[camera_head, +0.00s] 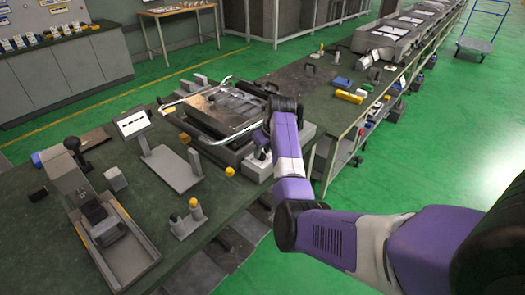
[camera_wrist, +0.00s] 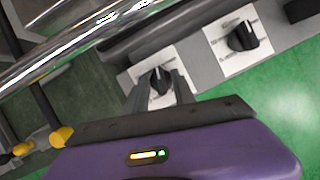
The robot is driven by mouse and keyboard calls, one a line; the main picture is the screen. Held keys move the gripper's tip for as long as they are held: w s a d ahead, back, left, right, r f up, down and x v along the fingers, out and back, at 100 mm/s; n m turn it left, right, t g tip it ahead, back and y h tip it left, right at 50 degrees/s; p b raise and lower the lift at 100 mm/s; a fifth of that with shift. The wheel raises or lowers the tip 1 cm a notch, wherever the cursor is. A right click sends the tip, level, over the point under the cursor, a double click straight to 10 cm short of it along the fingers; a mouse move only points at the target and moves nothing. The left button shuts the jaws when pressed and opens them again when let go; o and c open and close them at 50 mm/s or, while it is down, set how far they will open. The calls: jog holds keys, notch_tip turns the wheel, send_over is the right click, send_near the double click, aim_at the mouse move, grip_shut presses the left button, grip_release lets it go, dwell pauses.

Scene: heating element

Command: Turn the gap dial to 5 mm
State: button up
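Two black dials on white square plates show in the wrist view. One dial (camera_wrist: 160,80) is at the centre, and the other dial (camera_wrist: 243,38) is to its upper right. The plate markings are too small to read, so I cannot tell which is the gap dial. My gripper (camera_wrist: 161,79) is at the centre dial, with one finger on each side of the knob. The fingers look apart, with some white plate showing between them and the knob. In the head view my gripper (camera_head: 262,152) is at the machine's front edge, and my arm hides most of the dials.
The machine (camera_head: 215,112) with a shiny bar (camera_wrist: 70,45) sits on the dark green bench (camera_head: 235,200). Yellow knobs (camera_wrist: 60,137) are at the left of the wrist view. A display stand (camera_head: 170,168) and a grey lever device (camera_head: 125,250) stand left of my arm.

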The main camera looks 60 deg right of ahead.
grip_shut()
jog(key=n+y+p, duration=0.1)
jog(key=n+p, duration=0.1)
jog(key=n, duration=0.2)
jog(key=shift+d+r+t, duration=0.1)
jog(key=shift+r+t, duration=0.05)
jog(key=shift+t, duration=0.15)
jog(key=n+y, duration=0.2)
jog(key=n, duration=0.2)
jog(key=shift+d, duration=0.15)
jog(key=n+b, duration=0.1)
jog(key=n, duration=0.1)
jog(key=n+y+b, duration=0.1)
jog(key=n, duration=0.1)
jog(key=n+g+y+b, duration=0.1)
jog(key=b, duration=0.1)
jog(key=shift+w+d+f+n, duration=0.1)
jog(key=shift+d+f+n, duration=0.05)
jog(key=shift+f+n, duration=0.25)
jog(key=n+g+y+b, duration=0.1)
jog(key=n+b, duration=0.2)
jog(key=b, duration=0.1)
jog(key=shift+r, duration=0.2)
jog(key=shift+n, duration=0.3)
jog(key=shift+r, duration=0.1)
